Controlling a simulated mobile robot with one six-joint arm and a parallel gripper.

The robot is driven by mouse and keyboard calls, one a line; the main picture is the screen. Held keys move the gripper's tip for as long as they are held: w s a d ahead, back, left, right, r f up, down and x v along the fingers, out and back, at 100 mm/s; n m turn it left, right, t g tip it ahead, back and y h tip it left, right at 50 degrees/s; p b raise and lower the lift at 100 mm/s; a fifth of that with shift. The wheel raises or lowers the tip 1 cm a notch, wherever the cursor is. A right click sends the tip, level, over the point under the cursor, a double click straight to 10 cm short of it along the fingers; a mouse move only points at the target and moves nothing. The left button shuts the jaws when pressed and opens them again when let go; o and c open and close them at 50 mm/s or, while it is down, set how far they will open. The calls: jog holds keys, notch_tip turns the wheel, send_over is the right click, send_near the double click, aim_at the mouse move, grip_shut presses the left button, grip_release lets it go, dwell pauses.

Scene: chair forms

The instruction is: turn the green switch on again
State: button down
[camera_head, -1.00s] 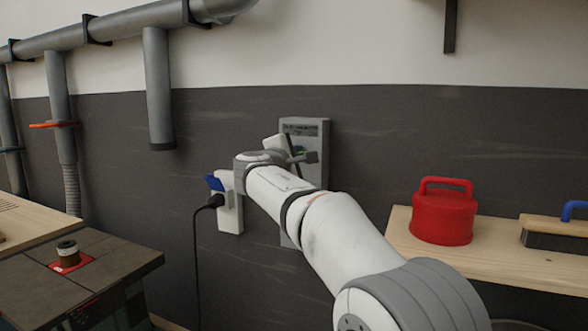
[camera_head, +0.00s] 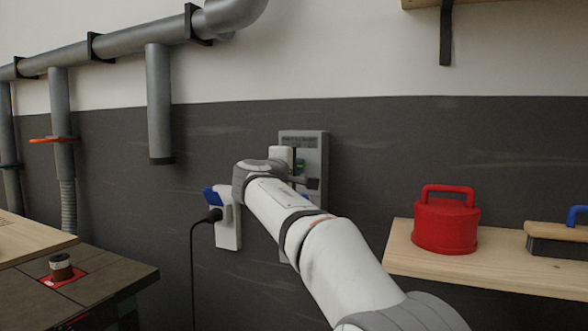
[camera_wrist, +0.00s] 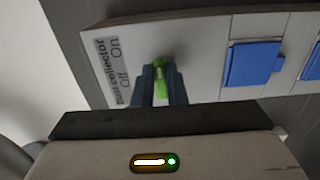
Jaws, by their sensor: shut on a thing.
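The green switch (camera_wrist: 159,85) shows in the wrist view on a grey wall panel, beside a label reading "Off" and "On". My gripper (camera_wrist: 158,82) has its two dark fingers closed around the green switch, one on each side. In the head view the grey switch panel (camera_head: 316,150) is on the dark wall, and my arm's end is in front of it. I cannot tell for certain which way the switch is tilted.
A blue socket cover (camera_wrist: 254,63) sits beside the switch. A white socket box (camera_head: 228,228) with a black plug and hanging cable is left of my wrist. A red canister (camera_head: 446,222) and a brush (camera_head: 560,235) stand on the wooden shelf (camera_head: 410,262) at the right.

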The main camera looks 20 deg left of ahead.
jog(key=shift+f, duration=0.1)
jog(key=c, duration=1.5)
grip_release()
jog(key=shift+o, duration=0.2)
jog(key=s+b, duration=0.1)
jog(key=s, duration=0.6)
jog(key=shift+s+a, duration=0.3)
jog(key=shift+s, duration=0.1)
